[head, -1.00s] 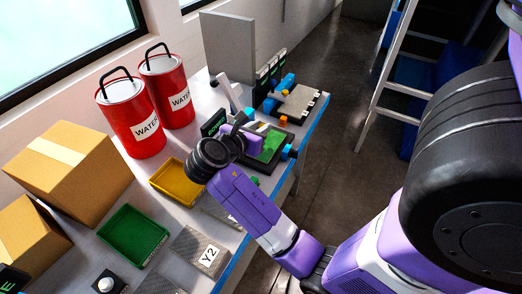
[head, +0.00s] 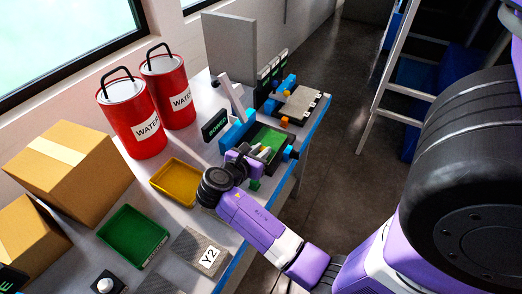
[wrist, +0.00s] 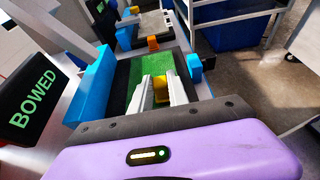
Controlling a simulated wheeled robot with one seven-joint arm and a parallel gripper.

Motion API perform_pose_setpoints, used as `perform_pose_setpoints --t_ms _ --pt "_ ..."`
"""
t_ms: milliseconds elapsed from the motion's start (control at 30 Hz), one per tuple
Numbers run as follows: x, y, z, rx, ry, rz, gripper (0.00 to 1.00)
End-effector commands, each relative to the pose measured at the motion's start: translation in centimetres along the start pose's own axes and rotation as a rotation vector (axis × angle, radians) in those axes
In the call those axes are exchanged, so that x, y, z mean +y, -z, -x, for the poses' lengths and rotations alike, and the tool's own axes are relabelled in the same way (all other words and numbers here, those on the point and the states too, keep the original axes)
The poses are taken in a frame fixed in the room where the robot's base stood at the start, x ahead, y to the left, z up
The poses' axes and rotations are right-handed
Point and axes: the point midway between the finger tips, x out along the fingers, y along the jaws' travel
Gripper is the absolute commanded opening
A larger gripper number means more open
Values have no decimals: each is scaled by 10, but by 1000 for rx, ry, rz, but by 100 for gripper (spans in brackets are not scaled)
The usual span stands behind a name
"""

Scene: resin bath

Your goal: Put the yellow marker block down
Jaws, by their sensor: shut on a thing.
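My gripper (head: 260,153) is over the near side of a dark-framed tray with a green floor (head: 273,139). In the wrist view its two pale fingers (wrist: 161,91) are shut on the yellow marker block (wrist: 161,86), which sits between their tips. The block is partly hidden by the fingers. The green floor (wrist: 140,70) lies behind and around the fingertips in that view. I cannot tell whether the block touches it.
A blue block (wrist: 92,85) and the BOWED sign (wrist: 38,105) stand left of the fingers; another blue block (wrist: 194,68) is right. An orange block (wrist: 153,43) lies beyond. A yellow tray (head: 176,180), green tray (head: 135,236) and Y2 plate (head: 203,252) are on the bench.

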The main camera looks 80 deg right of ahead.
Motion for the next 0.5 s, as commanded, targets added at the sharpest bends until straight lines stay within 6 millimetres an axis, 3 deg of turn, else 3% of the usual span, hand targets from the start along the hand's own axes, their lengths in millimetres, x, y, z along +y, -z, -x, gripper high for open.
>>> perform_pose_setpoints --t_ms 133,167,233,500 --pt "0 2 -1 0 0 1 0" --pt "0 2 -1 0 0 0 26" --pt "0 2 -1 0 0 0 40" --pt "0 2 -1 0 0 0 42"
